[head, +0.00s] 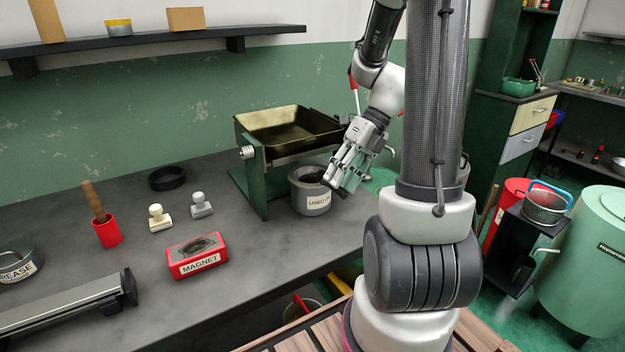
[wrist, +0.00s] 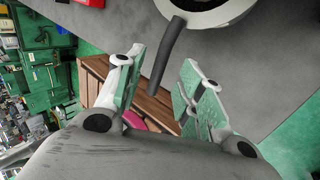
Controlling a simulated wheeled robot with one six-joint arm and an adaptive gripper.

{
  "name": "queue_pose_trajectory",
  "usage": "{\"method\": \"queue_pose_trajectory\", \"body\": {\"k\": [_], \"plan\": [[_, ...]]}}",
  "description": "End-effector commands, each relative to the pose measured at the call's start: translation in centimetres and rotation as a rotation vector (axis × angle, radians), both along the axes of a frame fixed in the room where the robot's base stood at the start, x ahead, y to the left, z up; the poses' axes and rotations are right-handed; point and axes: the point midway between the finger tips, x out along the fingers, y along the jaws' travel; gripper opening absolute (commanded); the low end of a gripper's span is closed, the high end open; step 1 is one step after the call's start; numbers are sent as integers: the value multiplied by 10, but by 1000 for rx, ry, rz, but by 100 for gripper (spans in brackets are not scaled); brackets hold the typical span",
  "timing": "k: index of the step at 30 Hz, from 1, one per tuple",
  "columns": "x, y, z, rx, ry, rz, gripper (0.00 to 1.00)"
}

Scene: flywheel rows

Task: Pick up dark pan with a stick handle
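My gripper (head: 345,174) is just right of the pan in the head view, tilted downward. In the wrist view my gripper (wrist: 160,76) is open, with visible gaps on both sides of the handle.
The tray (head: 290,130) on its green frame stands close behind the pan. A red magnet box (head: 197,257), two stamps (head: 160,217), a black ring (head: 167,178) and a red cup (head: 106,232) are on the bench left. Wooden slats (head: 490,335) lie below the bench edge.

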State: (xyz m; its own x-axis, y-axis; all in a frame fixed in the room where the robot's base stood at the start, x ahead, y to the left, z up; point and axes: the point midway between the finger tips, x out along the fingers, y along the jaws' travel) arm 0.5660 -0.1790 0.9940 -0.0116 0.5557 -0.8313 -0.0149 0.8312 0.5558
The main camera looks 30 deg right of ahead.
Motion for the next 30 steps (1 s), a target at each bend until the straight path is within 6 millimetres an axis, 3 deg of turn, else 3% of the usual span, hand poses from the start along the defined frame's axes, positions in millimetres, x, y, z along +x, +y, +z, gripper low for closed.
{"method": "queue_pose_trajectory", "body": {"k": [6,14,15,21,30], "plan": [[-3,19,-25,1,2,2,38],[-3,21,-29,0,-1,2,38],[-3,21,-29,0,-1,2,36],[-3,21,-29,0,-1,2,0],[-3,21,-29,0,-2,2,0]]}}
